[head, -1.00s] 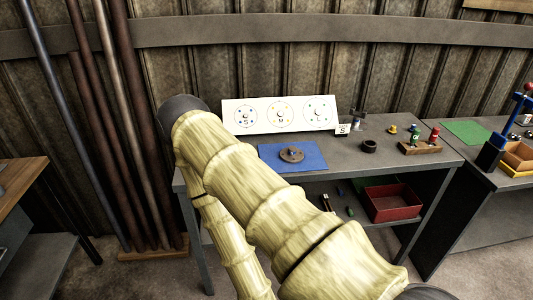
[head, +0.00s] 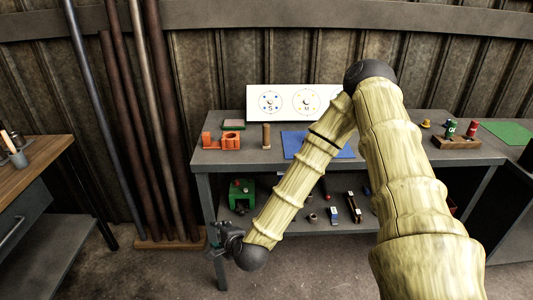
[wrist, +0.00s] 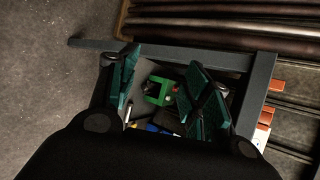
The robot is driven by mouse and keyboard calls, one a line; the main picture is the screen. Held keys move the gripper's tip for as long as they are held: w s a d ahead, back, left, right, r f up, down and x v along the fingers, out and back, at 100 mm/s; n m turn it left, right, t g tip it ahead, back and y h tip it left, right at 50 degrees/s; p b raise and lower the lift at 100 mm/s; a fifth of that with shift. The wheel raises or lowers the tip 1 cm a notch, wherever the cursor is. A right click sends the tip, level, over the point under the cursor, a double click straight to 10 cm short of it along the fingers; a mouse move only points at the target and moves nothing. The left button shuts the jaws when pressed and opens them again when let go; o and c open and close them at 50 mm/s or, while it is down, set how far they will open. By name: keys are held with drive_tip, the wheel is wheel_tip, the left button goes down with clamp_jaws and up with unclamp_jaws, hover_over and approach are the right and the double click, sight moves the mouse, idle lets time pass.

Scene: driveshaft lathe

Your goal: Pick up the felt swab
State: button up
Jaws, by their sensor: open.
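I cannot pick out the felt swab for sure. My gripper (head: 222,240) is low, in front of the bench's left leg, well apart from these items. In the wrist view my gripper (wrist: 165,95) has its two green-padded fingers spread with nothing held between them. The lower shelf's things show beyond and between the fingers.
Tall rods (head: 130,130) stand left; a wooden-topped table (head: 30,160) is further left.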

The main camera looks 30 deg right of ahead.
drive_tip(key=w+d+r+m+t+h+b, duration=0.2)
drive_tip(key=w+d+r+m, duration=0.2)
drive_tip(key=w+r+m, duration=0.1)
drive_tip(key=m+t+h+b, duration=0.2)
drive_tip(key=m+h+b, duration=0.45)
drive_tip(key=m, duration=0.95)
approach(267, 134)
drive_tip(key=w+h+p, duration=0.1)
drive_tip(key=shift+h, duration=0.35)
drive_tip(key=x, duration=0.2)
drive_tip(key=p+x, duration=0.1)
drive_tip(key=x, duration=0.1)
drive_tip(key=shift+w+a+f, duration=0.2)
drive_tip(key=shift+w+a, duration=0.05)
drive_tip(key=shift+p+x, duration=0.65)
drive_tip(key=shift+x, duration=2.6)
drive_tip(key=shift+d+f, duration=0.1)
drive_tip(key=shift+f, duration=0.05)
clamp_jaws()
